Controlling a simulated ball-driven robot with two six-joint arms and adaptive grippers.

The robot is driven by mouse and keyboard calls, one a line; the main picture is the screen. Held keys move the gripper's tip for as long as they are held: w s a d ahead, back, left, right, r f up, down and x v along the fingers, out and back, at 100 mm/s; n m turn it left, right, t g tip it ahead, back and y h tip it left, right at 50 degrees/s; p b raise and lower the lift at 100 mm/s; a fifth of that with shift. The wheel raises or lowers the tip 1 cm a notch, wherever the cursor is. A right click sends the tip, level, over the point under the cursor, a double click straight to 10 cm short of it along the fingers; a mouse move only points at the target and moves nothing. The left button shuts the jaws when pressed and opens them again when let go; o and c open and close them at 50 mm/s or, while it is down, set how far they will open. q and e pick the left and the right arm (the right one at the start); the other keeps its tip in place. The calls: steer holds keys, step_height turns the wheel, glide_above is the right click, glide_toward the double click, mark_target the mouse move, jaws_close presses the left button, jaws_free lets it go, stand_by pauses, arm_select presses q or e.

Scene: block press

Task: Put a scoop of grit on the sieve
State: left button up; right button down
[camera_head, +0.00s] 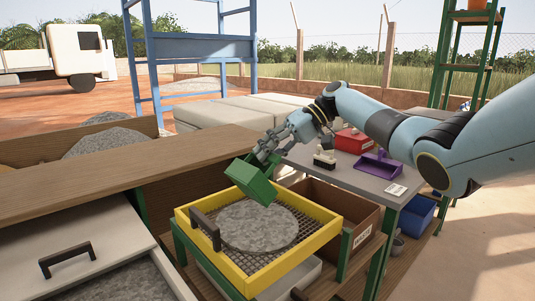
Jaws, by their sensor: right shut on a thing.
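My right gripper (268,151) comes in from the right and is shut on a green scoop (251,181). The scoop is tilted over the back of the yellow-framed sieve (330,208). A round grey patch of grit (258,226) lies on the sieve's mesh, below and in front of the scoop. Whether any grit is left inside the scoop is hidden. The sieve has a dark handle at its left front and rests on a green frame. My left gripper is not in view.
A grey side table (390,192) at the right holds a purple scoop (381,166), a red box (353,140) and a black-and-white stamp-like thing (324,158).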

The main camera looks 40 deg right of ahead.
stand_by(0.4)
step_height(320, 180, up, 5)
steer(key=n+h+p, duration=0.1)
steer(key=h+p, duration=0.3)
steer(key=p, duration=0.4)
steer(key=n+h+p, duration=0.1)
steer(key=h+p, duration=0.4)
steer(key=p, duration=0.3)
steer(key=shift+a, duration=0.1)
steer(key=shift+r+h+p, duration=0.15)
steer(key=shift+h+p, duration=0.2)
steer(key=shift+h, duration=0.25)
